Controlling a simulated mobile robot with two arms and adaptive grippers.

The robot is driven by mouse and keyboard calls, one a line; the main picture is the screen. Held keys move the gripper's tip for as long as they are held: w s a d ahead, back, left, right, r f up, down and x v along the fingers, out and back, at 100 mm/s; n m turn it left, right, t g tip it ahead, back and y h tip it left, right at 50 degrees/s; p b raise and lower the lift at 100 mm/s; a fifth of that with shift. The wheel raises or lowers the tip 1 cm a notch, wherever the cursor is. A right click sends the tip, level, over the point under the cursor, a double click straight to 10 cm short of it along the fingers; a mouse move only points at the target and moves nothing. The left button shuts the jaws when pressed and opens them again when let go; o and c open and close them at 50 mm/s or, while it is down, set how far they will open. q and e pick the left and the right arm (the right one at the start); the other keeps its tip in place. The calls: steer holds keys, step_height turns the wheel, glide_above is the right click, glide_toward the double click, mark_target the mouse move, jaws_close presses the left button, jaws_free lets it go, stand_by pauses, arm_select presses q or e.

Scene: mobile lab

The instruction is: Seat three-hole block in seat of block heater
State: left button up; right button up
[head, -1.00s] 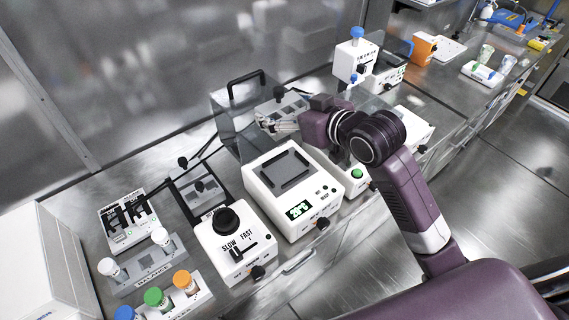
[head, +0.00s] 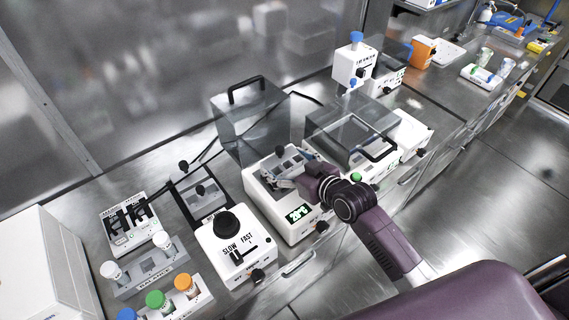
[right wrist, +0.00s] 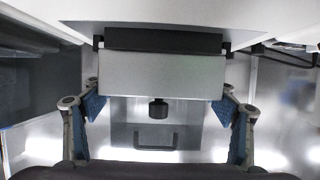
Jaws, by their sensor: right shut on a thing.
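The grey three-hole block (head: 290,157) has a black knob on top. My right gripper (head: 285,172) is shut on it, over the white block heater (head: 258,198) with its lit green display. In the right wrist view the block (right wrist: 160,75) lies between the two blue-padded fingers (right wrist: 165,108). The heater's dark seat is mostly hidden under block and gripper; a dark strip shows along the block's edge in the wrist view. I cannot tell whether the block touches the seat. My left gripper is out of view.
A clear hood (head: 250,120) with a black handle stands behind the heater. Another clear-lidded device (head: 350,135) is on its right. The SLOW/FAST knob unit (head: 232,248) is close on its left. Capped vials in racks (head: 160,272) stand at the front left.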

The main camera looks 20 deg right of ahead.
steer(key=shift+w+f, duration=0.1)
steer(key=shift+f, duration=0.15)
steer(key=o, duration=1.9)
steer(key=shift+f, duration=0.15)
steer(key=b+v, duration=0.1)
steer(key=v, duration=0.9)
steer(key=shift+s+d+b, duration=0.1)
steer(key=shift+s+b, duration=0.3)
steer(key=shift+v, duration=0.75)
